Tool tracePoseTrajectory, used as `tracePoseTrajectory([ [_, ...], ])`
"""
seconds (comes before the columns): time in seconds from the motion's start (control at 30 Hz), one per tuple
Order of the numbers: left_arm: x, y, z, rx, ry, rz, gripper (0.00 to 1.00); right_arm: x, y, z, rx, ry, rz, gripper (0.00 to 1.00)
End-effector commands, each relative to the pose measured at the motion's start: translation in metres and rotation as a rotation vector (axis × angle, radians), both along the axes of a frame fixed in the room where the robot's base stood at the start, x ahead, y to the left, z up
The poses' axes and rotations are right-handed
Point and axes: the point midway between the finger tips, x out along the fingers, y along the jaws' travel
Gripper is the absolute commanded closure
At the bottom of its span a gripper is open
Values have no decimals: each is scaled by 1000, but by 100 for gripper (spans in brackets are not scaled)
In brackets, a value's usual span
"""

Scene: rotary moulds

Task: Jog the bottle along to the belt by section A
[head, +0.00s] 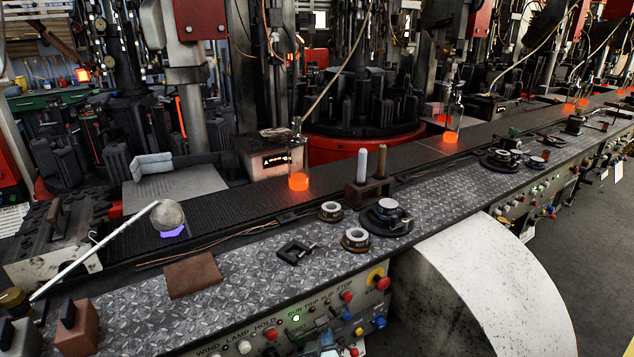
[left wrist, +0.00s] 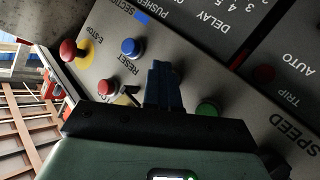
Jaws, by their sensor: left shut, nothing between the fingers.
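A clear glass bottle (head: 298,170) with a glowing orange base stands upright on the dark conveyor belt (head: 240,205), in front of a box with a small lit display (head: 276,161). The first character on the display looks like an A. A second glowing bottle (head: 452,118) stands farther along the belt, with more beyond it. In the left wrist view my left gripper (left wrist: 163,85) has its dark blue fingers together with nothing between them, in front of a grey button panel (left wrist: 215,75). I cannot make out that gripper clearly in the head view. My right gripper is not in view.
A red emergency-stop knob (left wrist: 68,50) is close to my left gripper.

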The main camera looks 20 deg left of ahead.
Motion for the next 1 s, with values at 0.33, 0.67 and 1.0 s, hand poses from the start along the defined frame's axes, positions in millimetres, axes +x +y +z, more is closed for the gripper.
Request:
tracePoseTrajectory([
  [0.33, -19, -21, 1, 4, -2, 11, 100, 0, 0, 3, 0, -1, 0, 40],
  [0.67, -36, -44, 0, 2, 0, 4, 100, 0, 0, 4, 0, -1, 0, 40],
  [1.0, -37, -45, 0, 2, 1, 4, 100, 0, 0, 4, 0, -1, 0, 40],
])
